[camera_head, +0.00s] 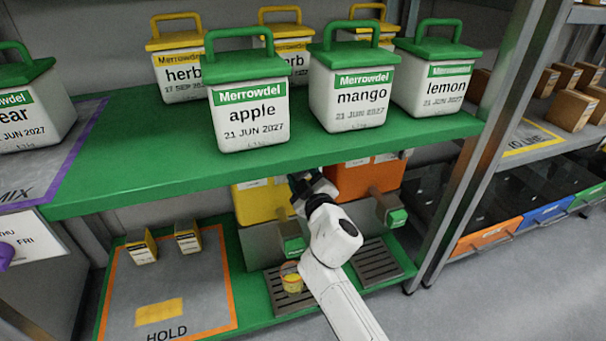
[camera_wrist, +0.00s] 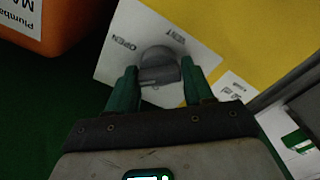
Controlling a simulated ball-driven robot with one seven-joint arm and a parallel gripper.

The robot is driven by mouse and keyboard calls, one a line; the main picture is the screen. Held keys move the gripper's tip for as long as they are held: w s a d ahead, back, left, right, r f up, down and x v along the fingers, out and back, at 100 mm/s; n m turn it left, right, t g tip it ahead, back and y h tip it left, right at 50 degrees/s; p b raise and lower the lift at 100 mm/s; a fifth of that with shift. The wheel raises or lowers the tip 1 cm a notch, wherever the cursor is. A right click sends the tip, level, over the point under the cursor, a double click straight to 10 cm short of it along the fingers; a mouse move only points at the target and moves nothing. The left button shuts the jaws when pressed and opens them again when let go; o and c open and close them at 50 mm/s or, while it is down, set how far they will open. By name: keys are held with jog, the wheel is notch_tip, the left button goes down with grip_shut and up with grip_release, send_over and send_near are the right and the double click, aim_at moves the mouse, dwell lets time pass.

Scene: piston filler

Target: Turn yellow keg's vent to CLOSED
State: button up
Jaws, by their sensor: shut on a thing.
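The yellow keg (camera_head: 258,202) stands under the green shelf, partly hidden by my arm. Its yellow face fills the upper right of the wrist view (camera_wrist: 260,35). A white plate (camera_wrist: 195,45) on it reads VENT and OPEN, upside down in that view. A grey vent knob (camera_wrist: 158,60) sits on the plate. My gripper (camera_wrist: 159,78) has its two green fingers on either side of the knob and is shut on it. No CLOSED mark is visible. I cannot tell which mark the knob points to. In the head view, my gripper (camera_head: 311,186) is at the yellow keg's right side.
An orange keg (camera_head: 350,180) stands just right of the yellow one. The green shelf (camera_head: 180,165) with several tubs is above my arm. A small yellow-filled cup (camera_head: 292,282) stands on the left drip grate. A HOLD mat (camera_head: 205,285) with small boxes lies to the left.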

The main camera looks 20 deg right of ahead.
jog(key=n, duration=0.5)
jog(key=shift+f+n, duration=0.15)
jog(key=shift+n, duration=0.15)
jog(key=shift+a+f+n+p, duration=0.1)
jog(key=shift+n+p, duration=0.2)
jog(key=shift+n, duration=1.6)
jog(key=o, duration=1)
jog(key=shift+c, duration=0.2)
jog(key=s+p, duration=0.3)
jog(key=s, duration=0.8)
jog(key=shift+p, duration=0.35)
jog(key=shift+w, duration=0.1)
